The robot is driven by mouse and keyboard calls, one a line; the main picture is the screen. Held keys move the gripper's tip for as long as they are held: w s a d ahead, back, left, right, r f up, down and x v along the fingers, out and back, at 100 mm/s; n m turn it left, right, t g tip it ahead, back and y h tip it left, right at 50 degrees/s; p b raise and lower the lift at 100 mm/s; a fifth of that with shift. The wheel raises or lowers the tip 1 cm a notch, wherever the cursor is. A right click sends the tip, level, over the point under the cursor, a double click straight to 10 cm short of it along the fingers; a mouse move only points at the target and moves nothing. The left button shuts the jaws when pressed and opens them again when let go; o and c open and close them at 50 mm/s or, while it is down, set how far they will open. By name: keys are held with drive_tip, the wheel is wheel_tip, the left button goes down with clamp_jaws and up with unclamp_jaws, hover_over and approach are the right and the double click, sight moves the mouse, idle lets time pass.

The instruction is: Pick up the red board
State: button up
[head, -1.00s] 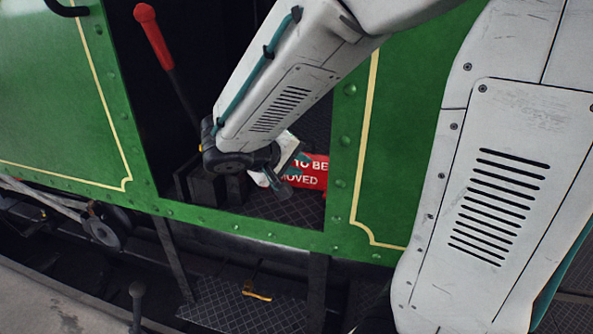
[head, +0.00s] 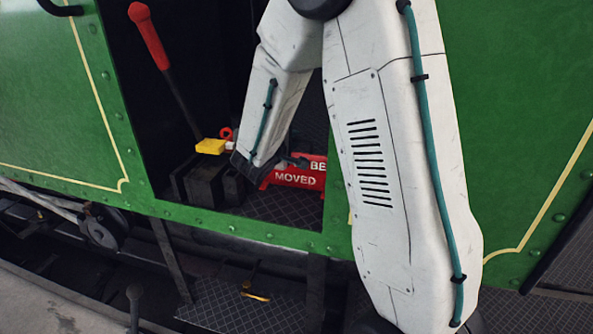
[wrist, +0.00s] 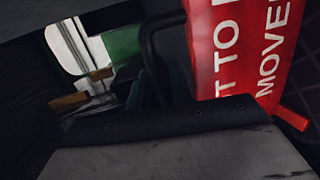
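The red board (head: 285,178) with white lettering, "BE" and "MOVED" readable, stands in the tram's doorway on the dark floor. My arm hides part of it. In the wrist view the red board (wrist: 235,50) fills the upper right, close up. A black bent bar (wrist: 147,45) runs to its upper left edge; I cannot tell if it is a handle of the board. My gripper (head: 292,161) is at the board's upper left, mostly hidden by my arm. Its teal fingers (wrist: 158,85) show dimly beside the bar. Whether they touch or grip anything is unclear.
A red-handled lever (head: 160,60) rises left of the board from a dark block (head: 200,185). A yellow piece (head: 210,146) with a red ring (head: 227,133) sits by the block. Green riveted panels (head: 60,90) frame the opening. A step (head: 235,305) lies below.

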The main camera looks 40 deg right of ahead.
drive_tip(key=shift+w+d+f, duration=0.1)
drive_tip(key=shift+w+d, duration=0.25)
drive_tip(key=shift+d, duration=0.15)
clamp_jaws()
idle(1.1)
